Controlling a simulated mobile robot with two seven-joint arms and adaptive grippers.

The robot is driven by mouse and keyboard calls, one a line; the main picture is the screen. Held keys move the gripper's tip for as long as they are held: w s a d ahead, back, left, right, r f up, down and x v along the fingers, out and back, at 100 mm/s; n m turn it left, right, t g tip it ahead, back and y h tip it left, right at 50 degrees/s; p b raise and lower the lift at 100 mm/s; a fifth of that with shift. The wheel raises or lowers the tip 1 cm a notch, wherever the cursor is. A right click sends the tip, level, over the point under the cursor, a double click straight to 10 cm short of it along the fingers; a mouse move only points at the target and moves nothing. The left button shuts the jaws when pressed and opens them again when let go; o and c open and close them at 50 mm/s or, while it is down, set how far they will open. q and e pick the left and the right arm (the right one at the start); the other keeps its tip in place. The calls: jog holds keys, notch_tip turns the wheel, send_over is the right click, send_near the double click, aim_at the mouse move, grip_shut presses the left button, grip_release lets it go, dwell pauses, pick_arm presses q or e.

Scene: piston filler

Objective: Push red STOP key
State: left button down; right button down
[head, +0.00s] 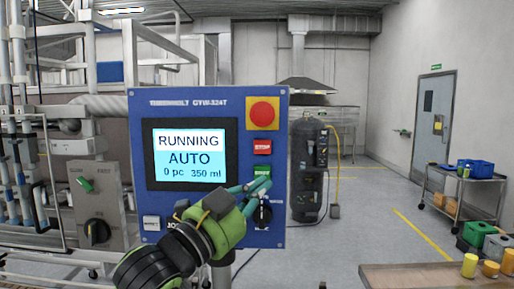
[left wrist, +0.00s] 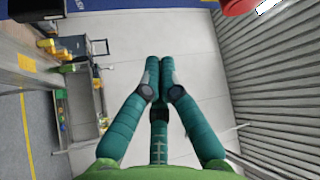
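The blue control panel (head: 210,100) faces me, with a lit screen (head: 188,158) reading RUNNING, AUTO, 0 pc, 350 ml. The small red STOP key (head: 262,146) is on its right side, below the red mushroom button (head: 262,113) on a yellow square and above a green key (head: 262,170). My left gripper (head: 262,184) is in front of the panel, its fingertips just below the STOP key and overlapping the green key's lower edge. Contact cannot be told. In the left wrist view its teal fingers (left wrist: 158,80) are drawn together and empty. My right gripper is out of view.
A black knob (head: 263,213) and a white key (head: 151,223) sit low on the panel. A grey box with a rotary switch (head: 97,232) stands left. A table with yellow jars (head: 470,265) is at lower right, a cart (head: 465,190) behind it.

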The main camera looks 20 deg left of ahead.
aim_at(257, 152)
pick_arm(q)
jog(key=s+r, duration=0.1)
jog(key=r+m+h, duration=0.1)
jog(key=r, duration=0.1)
jog(key=s+r+m, duration=0.1)
jog(key=r, duration=0.1)
jog(key=shift+s+d+r+t+h, duration=0.1)
jog(key=shift+s+r+t+h, duration=0.05)
jog(key=shift+s+t+h, duration=0.2)
jog(key=shift+w+d, duration=0.1)
jog(key=shift+w+a+p, duration=0.15)
jog(key=shift+w+a, duration=0.3)
jog(key=shift+w, duration=0.95)
jog(key=shift+w+a+p, duration=0.15)
jog(key=shift+w+a, duration=0.25)
jog(key=shift+w, duration=0.95)
jog(key=shift+w+a+p, duration=0.15)
jog(key=shift+w+a, duration=0.3)
jog(key=shift+w, duration=0.95)
